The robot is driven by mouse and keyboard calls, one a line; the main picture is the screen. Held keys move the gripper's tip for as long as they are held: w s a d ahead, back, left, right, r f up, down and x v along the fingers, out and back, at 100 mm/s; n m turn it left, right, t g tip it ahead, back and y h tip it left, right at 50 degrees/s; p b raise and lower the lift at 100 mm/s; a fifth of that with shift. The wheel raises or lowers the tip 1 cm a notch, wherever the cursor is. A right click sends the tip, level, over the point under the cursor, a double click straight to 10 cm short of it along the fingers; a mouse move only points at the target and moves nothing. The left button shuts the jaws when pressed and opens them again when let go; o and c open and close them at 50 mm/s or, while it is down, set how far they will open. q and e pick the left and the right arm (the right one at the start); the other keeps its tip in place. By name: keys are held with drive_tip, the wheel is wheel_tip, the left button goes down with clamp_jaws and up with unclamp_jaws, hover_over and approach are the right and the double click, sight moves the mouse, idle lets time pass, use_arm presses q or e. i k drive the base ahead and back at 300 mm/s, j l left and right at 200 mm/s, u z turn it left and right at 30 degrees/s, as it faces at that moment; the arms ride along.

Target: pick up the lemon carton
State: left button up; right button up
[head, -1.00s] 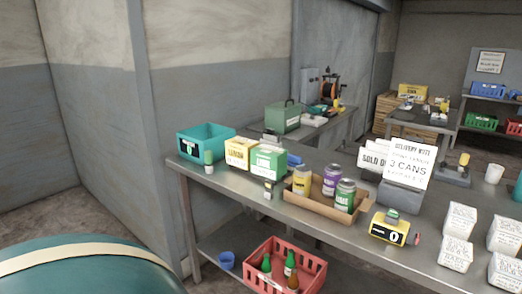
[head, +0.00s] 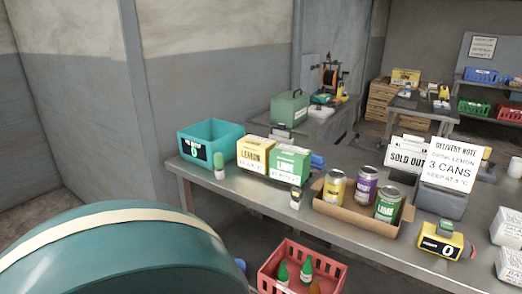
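The lemon carton (head: 255,157), a yellow and white box marked LEMON, stands upright near the left end of the metal table (head: 330,232). A green and white lime carton (head: 289,165) stands right beside it on its right. Neither of my grippers is in the head view, so I cannot see whether they are open or shut.
A teal bin (head: 210,143) stands left of the lemon carton, with a small green-capped bottle (head: 219,166) in front of it. An open cardboard tray (head: 347,222) with 3 cans is to the right. A red crate (head: 304,268) with bottles sits below. A yellow device (head: 440,241) is at the right.

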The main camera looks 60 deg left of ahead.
sight(253, 151)
drive_tip(key=j, duration=0.45)
drive_tip(key=k+j+z, duration=0.1)
drive_tip(key=j, duration=0.3)
drive_tip(key=k+j, duration=0.15)
drive_tip(key=j, duration=0.3)
drive_tip(key=j+z, duration=0.15)
drive_tip(key=j, duration=0.3)
drive_tip(key=k+j, duration=0.15)
drive_tip(key=j, duration=0.25)
